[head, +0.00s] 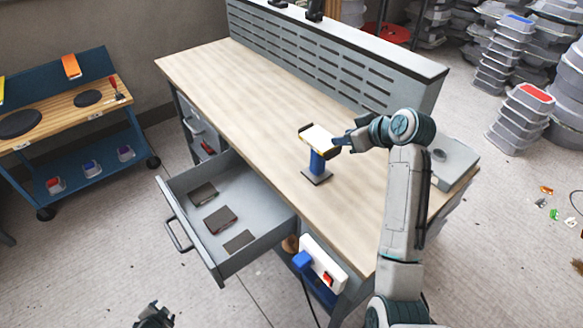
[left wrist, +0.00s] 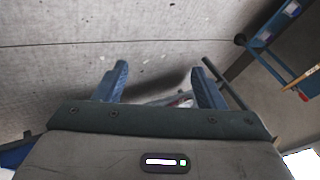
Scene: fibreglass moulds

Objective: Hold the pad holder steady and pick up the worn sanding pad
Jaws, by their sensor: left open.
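The pad holder (head: 317,163) looks to be the blue post on a dark square foot, upright on the bench. A block with a pale top (head: 317,136) and dark ends sits on it; I cannot tell whether this is the worn sanding pad. My right gripper (head: 341,143) is at the right side of the block, at its height; contact and finger gap are unclear. My left gripper (head: 154,316) is low in front of the drawer, far from the holder. In the left wrist view it is open and empty (left wrist: 163,82).
An open drawer (head: 253,198) holds dark flat pads (head: 219,219). The wooden bench (head: 225,72) is clear left of the holder. A slotted panel (head: 335,57) runs along its back. A grey box (head: 455,160) stands behind my right arm. A blue cart (head: 88,174) is at left.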

